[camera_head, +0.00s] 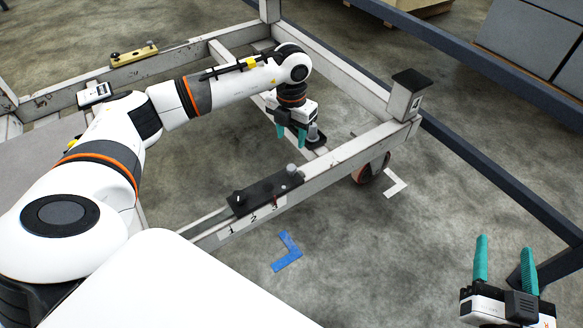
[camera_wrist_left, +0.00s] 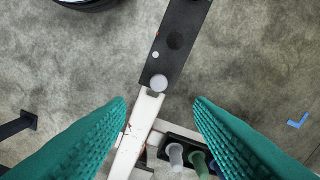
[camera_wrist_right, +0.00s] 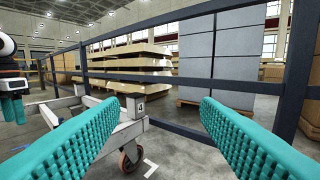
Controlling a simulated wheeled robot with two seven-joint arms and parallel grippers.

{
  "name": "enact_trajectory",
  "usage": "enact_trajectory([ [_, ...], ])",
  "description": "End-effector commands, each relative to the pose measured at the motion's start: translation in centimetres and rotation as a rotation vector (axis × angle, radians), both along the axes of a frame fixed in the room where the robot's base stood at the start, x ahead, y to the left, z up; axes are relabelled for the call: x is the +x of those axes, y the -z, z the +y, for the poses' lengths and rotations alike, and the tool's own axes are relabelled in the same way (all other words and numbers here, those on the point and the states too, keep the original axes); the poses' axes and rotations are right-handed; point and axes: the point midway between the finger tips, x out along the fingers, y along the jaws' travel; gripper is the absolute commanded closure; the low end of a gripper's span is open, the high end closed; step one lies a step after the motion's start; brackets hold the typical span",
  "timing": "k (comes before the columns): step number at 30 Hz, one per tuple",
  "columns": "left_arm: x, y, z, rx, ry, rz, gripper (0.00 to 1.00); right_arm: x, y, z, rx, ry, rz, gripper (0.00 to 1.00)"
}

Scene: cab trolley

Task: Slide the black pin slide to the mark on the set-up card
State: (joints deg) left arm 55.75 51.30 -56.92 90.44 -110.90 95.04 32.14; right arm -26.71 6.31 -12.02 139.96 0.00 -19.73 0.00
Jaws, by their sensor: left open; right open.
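A black pin slide (camera_head: 262,194) lies along the white front beam, above the printed numbers 1, 2 and 3. A grey knob stands at its right end and a black knob at its left end. A small white plate with a dark panel (camera_head: 95,94), possibly the set-up card, is on the left beam; its marking is unreadable. My left gripper (camera_head: 291,138) is open and empty, pointing down behind the front beam, apart from the slide. The left wrist view shows a black bar with a pale round knob (camera_wrist_left: 158,83) beyond the fingers. My right gripper (camera_head: 504,246) is open and empty at the lower right.
A brass-coloured slide (camera_head: 134,55) sits on the rear left beam. A dark-capped post (camera_head: 405,95) and an orange wheel (camera_head: 370,170) are at the right corner. A blue floor mark (camera_head: 287,251) lies in front. A dark blue rail (camera_head: 480,180) runs along the right.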

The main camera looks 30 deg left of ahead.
Motion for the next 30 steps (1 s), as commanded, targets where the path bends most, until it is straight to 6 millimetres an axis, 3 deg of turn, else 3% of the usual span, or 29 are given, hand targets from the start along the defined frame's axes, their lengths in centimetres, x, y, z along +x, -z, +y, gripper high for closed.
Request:
enact_trajectory([
  [8, -0.1, 3.9, 0.0, -0.002, -0.001, 0.004, 0.52, -0.3, -3.3, 0.5, 0.06, -0.014, -0.228, 0.43],
  [18, 0.0, 9.3, -0.1, -0.004, 0.001, 0.002, 0.52, -3.0, -8.4, 0.6, 0.166, -0.034, -0.601, 0.43],
  [24, 0.0, 11.1, -0.1, -0.004, 0.0, 0.001, 0.52, -4.6, -10.1, 0.4, 0.207, -0.041, -0.742, 0.43],
  [30, 0.0, 11.7, -0.1, -0.005, 0.0, 0.001, 0.52, -5.3, -10.7, 0.3, 0.223, -0.043, -0.794, 0.43],
])
